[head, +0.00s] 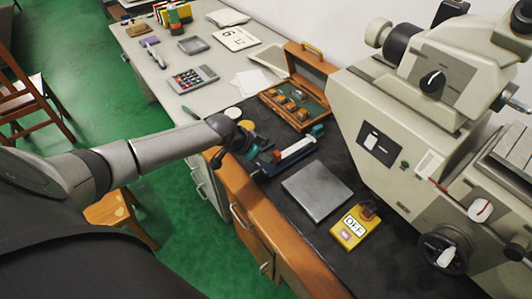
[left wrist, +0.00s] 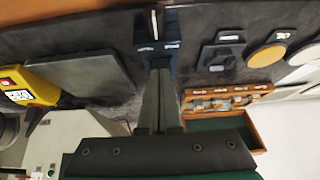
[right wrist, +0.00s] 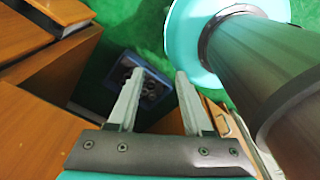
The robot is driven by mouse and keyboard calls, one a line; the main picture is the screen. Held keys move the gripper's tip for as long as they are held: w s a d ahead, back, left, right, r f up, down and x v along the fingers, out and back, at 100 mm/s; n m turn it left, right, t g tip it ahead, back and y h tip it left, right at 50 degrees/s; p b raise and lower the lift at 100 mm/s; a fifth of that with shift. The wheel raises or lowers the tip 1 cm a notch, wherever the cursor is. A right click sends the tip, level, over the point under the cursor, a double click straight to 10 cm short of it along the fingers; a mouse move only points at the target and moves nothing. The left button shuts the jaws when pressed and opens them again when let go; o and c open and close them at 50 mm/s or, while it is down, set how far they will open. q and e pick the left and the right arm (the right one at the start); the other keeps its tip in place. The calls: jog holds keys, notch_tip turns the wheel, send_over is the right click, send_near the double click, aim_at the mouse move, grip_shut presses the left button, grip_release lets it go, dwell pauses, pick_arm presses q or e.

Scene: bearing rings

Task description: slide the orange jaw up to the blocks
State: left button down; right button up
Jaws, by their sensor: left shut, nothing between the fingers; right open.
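My left gripper (head: 250,150) is low over the front edge of the dark bench top. In the left wrist view its fingers (left wrist: 158,74) are shut and empty, with the tips over or against a dark blue holder (left wrist: 172,22); I cannot tell if they touch. In the head view the holder (head: 264,168) lies beside the gripper, with a pale bar (head: 296,148) along it. Small blocks (head: 298,95) sit in an open wooden case (head: 318,112). My right gripper (right wrist: 160,77) is open and empty, above the floor.
A grey plate (head: 317,190) and a yellow OFF switch box (head: 354,226) lie right of the holder. A large pale machine (head: 400,120) stands behind. Two round discs, one yellowish (left wrist: 268,57) and one white (left wrist: 304,54), and a small dark stand (left wrist: 220,50) lie near the holder.

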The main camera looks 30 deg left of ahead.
pick_arm(q)
jog(key=shift+s+a+r+p, duration=0.1)
jog(key=shift+s+r+p, duration=0.15)
jog(key=shift+r+p, duration=0.85)
jog(key=shift+s+a+r+p, duration=0.1)
jog(key=shift+s+r+p, duration=0.15)
jog(key=shift+r+p, duration=0.8)
jog(key=shift+f, duration=0.2)
